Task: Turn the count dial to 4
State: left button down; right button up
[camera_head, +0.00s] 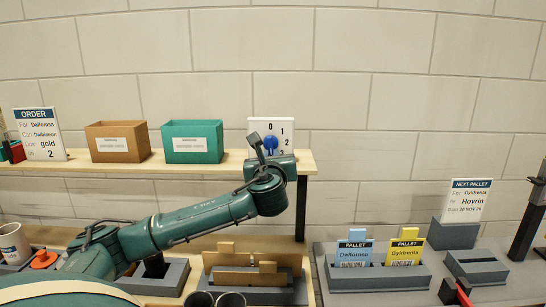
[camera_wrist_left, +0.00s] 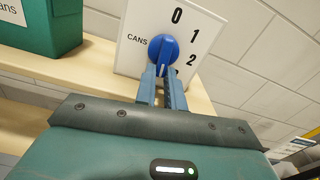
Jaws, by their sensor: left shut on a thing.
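The count dial is a blue knob (camera_wrist_left: 163,48) on a white panel (camera_head: 287,126), which stands at the right end of the shelf. In the wrist view the word CANS is left of the knob, with 0 above and 1 and 2 to its right. I see no 4, and I cannot tell which number the knob points at. My left gripper (camera_head: 264,148) is at the panel, its fingers (camera_wrist_left: 162,82) shut on the knob. My right gripper is not in view.
A teal box (camera_head: 192,142) and a brown box (camera_head: 118,142) stand left of the panel on the shelf. An order card (camera_head: 40,135) reads gold, 2. Below, my left arm passes over grey holders (camera_head: 272,295). Pallet cards (camera_head: 355,252) stand on the right table.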

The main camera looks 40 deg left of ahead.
pick_arm(q)
jog(key=shift+s+a+m, duration=0.1)
jog(key=shift+m, duration=0.5)
jog(key=c, duration=1.5)
grip_release()
jog(key=shift+s, duration=0.1)
jog(key=b+v, duration=0.2)
jog(key=v, duration=1.1)
